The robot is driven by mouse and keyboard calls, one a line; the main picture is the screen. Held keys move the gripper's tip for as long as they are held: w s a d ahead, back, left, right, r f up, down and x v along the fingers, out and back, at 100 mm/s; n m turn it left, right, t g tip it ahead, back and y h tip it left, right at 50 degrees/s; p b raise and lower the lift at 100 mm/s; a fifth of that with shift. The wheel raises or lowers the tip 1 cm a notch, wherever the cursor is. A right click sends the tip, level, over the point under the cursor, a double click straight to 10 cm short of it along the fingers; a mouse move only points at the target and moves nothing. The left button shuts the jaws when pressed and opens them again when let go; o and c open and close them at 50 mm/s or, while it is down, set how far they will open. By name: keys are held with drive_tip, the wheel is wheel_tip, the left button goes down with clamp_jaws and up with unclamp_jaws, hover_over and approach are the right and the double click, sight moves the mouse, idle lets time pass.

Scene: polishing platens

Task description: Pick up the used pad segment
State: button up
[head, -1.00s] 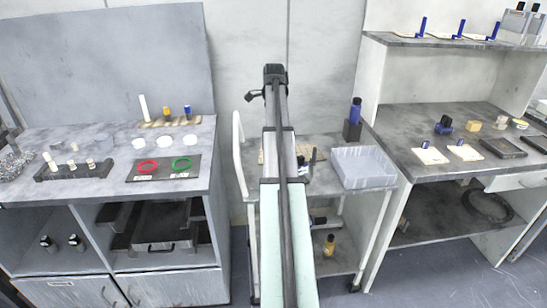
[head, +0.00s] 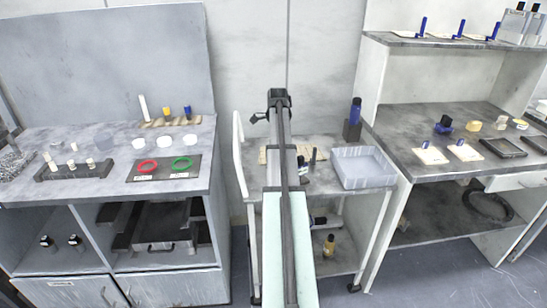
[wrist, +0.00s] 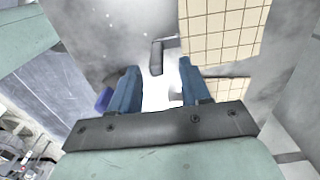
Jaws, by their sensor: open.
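My gripper (wrist: 158,68) shows in the wrist view with two blue fingers apart and nothing held between them. In the head view it is hidden behind my arm, over the cart. A beige gridded piece (wrist: 220,28) lies on the grey surface ahead and to the right of the fingers in the wrist view. Its edge also shows beside my arm in the head view (head: 264,155). A small dark upright object (wrist: 156,58) stands just beyond the fingertips, left of the gridded piece. A bright white patch fills the gap between the fingers. I cannot tell which piece is the used pad segment.
A grey tray (head: 364,181) sits at the cart's right side, with a blue bottle (head: 355,110) in a dark holder behind it. A white rail (head: 240,150) rises at the cart's left. Benches flank the cart; the left one bears a red ring (head: 148,166) and green ring (head: 182,163).

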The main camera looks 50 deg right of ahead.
drive_tip(key=shift+a+f, duration=0.2)
drive_tip(key=shift+f, duration=2.35)
drive_tip(key=shift+c, duration=0.4)
clamp_jaws()
